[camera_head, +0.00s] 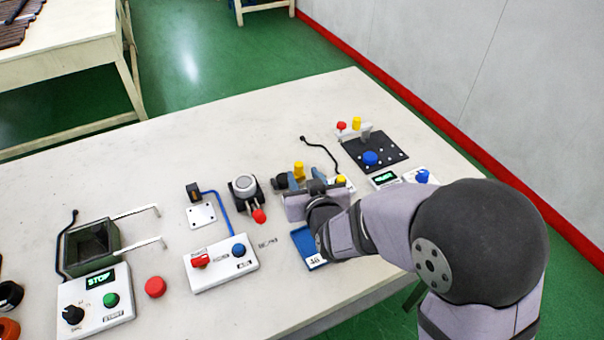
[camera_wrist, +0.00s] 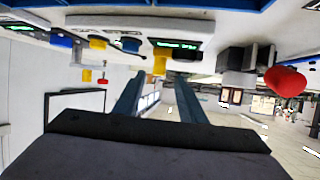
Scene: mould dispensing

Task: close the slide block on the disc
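A black device with a pale round disc (camera_head: 243,182) on top stands left of my gripper (camera_head: 304,180). A red knob (camera_head: 259,216) sticks out at its front; I cannot tell which part is the slide block. In the wrist view a red knob (camera_wrist: 286,81) on a dark block shows at the right, clear of my fingers. My gripper (camera_wrist: 160,84) is open, its two blue fingers apart with nothing between them. A yellow knob (camera_wrist: 160,62) appears beyond the fingertips; a yellow knob (camera_head: 299,169) also shows beside the fingers in the head view. My wrist hides part of that area.
A white control box (camera_head: 222,263) with red and blue knobs sits in front of the device. A blue tray (camera_head: 303,241) lies partly under my arm. A black plate (camera_head: 385,153) and small displays stand right. A box marked STOP (camera_head: 95,305) stands left.

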